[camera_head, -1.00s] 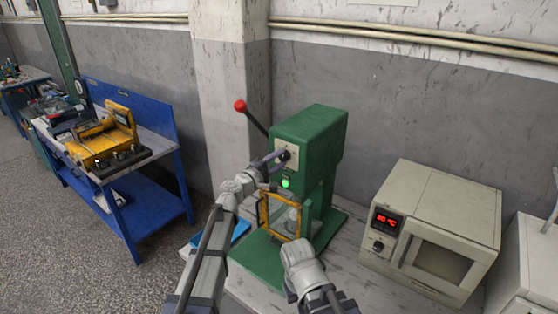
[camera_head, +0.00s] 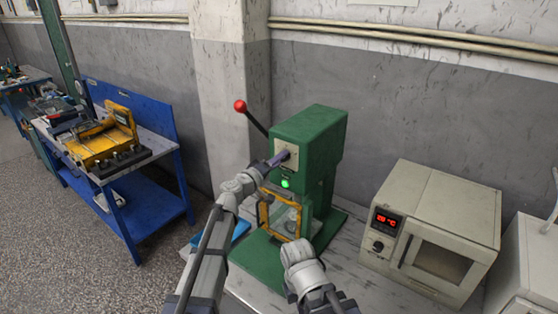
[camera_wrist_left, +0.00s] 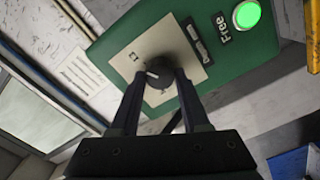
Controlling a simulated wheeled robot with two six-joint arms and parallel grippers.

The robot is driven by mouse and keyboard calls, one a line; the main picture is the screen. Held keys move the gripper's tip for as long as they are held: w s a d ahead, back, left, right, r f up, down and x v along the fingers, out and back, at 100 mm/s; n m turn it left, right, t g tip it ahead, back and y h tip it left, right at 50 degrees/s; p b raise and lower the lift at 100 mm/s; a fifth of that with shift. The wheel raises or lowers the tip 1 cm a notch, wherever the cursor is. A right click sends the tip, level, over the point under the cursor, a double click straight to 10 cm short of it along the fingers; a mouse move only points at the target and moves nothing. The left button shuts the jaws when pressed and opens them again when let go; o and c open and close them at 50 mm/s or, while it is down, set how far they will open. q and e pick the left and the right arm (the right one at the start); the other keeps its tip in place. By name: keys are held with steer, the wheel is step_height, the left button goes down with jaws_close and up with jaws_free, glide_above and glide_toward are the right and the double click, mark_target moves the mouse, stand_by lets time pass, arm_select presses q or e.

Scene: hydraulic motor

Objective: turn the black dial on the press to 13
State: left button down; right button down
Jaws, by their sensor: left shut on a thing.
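The green press (camera_head: 308,135) stands on the bench with a pale dial plate (camera_wrist_left: 190,50) on its front. The black dial (camera_wrist_left: 157,73) sits on that plate, with a small white mark on its face. A "13" label (camera_wrist_left: 134,57) shows to the dial's upper left in the left wrist view. My left gripper (camera_head: 284,157) is shut on the dial, one finger on each side; it also shows in the left wrist view (camera_wrist_left: 156,76). My right arm's wrist is low in front of the press; its fingers cannot be made out.
A lit green button (camera_wrist_left: 246,15) with a "Free" label is beside the plate. A yellow-framed guard (camera_head: 265,215) is below. A red-knobbed lever (camera_head: 240,106) sticks out left. A beige oven (camera_head: 440,220) stands right. A blue workbench (camera_head: 150,200) stands left.

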stand_by(0.5)
arm_select(q)
steer(key=shift+c, duration=2)
jaws_free()
steer(key=v, duration=0.8)
steer(key=shift+w, duration=0.1)
